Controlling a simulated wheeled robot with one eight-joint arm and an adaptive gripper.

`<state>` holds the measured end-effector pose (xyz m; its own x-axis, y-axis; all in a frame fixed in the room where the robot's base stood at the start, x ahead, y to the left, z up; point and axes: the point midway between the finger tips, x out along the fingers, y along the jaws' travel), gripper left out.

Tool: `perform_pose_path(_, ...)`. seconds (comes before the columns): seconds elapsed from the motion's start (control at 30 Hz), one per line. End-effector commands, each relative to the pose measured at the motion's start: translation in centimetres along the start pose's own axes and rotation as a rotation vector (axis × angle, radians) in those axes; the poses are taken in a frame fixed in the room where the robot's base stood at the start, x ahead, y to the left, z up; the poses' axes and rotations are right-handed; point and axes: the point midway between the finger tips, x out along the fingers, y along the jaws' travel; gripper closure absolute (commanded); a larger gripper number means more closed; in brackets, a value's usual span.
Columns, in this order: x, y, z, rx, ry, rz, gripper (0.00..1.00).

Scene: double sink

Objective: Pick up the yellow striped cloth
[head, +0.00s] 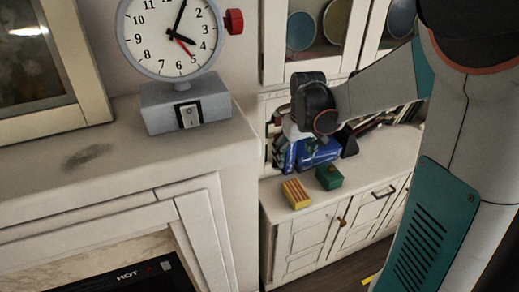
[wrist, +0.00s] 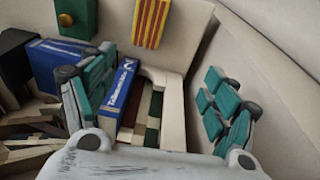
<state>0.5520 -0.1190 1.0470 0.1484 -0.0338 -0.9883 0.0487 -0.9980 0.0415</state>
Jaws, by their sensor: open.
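The yellow striped cloth (head: 296,194) looks like a small folded block with yellow and red stripes. It lies near the front left edge of the white cabinet top. In the wrist view the striped cloth (wrist: 151,22) is at the top centre, beyond my fingertips and apart from them. My gripper (wrist: 158,75) is open, with teal-padded fingers spread left and right. Nothing is held. In the head view my gripper (head: 293,135) hangs over the books behind the cloth, its fingers largely hidden by my wrist.
A green box (head: 329,177) with a yellow spot sits just right of the cloth. Blue books (head: 318,153) stand behind, and a blue book (wrist: 117,98) shows between my fingers. A mantel (head: 200,140) with a clock (head: 172,40) rises at left. The cabinet top (head: 372,160) is clear at right.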

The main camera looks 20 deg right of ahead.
Motion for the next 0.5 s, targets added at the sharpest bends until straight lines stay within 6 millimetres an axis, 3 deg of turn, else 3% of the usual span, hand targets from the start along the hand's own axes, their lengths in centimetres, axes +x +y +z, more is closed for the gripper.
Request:
perform_pose_path(0.2, 5.3, 3.2, -0.9, 0.025, -0.099, -0.024, 0.2)
perform_pose_path(0.5, 8.5, 4.6, -0.8, 0.035, -0.149, -0.039, 0.2)
